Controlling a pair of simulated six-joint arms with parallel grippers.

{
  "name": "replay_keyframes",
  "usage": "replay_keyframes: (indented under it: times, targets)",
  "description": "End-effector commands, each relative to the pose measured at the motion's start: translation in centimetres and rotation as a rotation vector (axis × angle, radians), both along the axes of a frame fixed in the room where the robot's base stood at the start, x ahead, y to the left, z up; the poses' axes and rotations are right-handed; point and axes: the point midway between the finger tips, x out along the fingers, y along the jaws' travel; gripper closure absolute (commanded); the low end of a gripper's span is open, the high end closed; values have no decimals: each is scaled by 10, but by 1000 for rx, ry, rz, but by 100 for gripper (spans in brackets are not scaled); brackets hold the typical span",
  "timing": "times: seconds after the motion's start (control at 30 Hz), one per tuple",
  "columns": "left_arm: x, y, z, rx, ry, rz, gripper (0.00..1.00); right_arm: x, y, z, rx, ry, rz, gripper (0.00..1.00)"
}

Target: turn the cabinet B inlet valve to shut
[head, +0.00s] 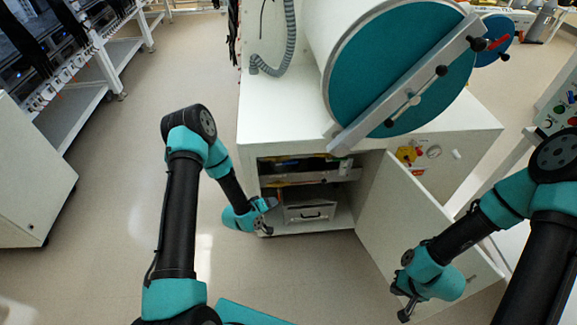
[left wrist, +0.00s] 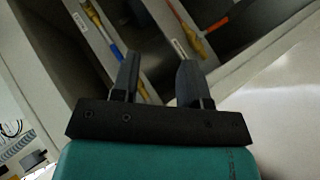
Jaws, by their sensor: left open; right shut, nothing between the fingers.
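No valve labelled as the cabinet B inlet can be made out in either view. A white cabinet (head: 270,110) with a large teal round door (head: 385,60) stands at the centre, and its lower door (head: 425,220) hangs open. My left gripper (head: 268,218) is at the left front of its open lower compartment. My right gripper (head: 404,304) is shut and empty, low in front of the open door.
A drawer (head: 308,211) with a handle sits inside the compartment. A yellow and red fitting (head: 409,154) is on the cabinet front. A red handle (head: 497,43) shows by a smaller teal disc at the upper right. The floor (head: 100,220) at left is clear.

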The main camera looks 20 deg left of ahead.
Motion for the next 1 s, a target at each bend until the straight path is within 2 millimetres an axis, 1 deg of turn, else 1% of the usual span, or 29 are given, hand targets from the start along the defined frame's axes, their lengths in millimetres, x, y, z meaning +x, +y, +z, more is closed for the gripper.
replay_keyframes:
  times: [0.03, 0.1, 0.2, 0.3, 0.4, 0.53, 0.83, 1.0]
  targets:
    - [12, 8, -6, -63, -64, 37, 59, 0, 0, 0, 0, 0, 0, 100]
    - [27, 17, -7, -166, -158, 77, 59, 0, 0, 0, 0, 0, 0, 100]
    - [41, 29, -8, -318, -282, 114, 59, 0, 0, 0, 0, 0, 0, 100]
    - [47, 40, -6, -451, -378, 128, 59, 0, 0, 0, 0, 0, 0, 100]
    - [48, 46, -4, -538, -434, 128, 59, 0, 0, 0, 0, 0, 0, 100]
    - [49, 49, -2, -580, -460, 126, 59, 0, 0, 0, 0, 0, 0, 100]
    - [49, 48, -2, -579, -459, 125, 59, 0, 0, 0, 0, 0, 0, 100]
    - [57, 44, -1, -578, -458, 123, 59, 0, 0, 0, 0, 0, 0, 100]
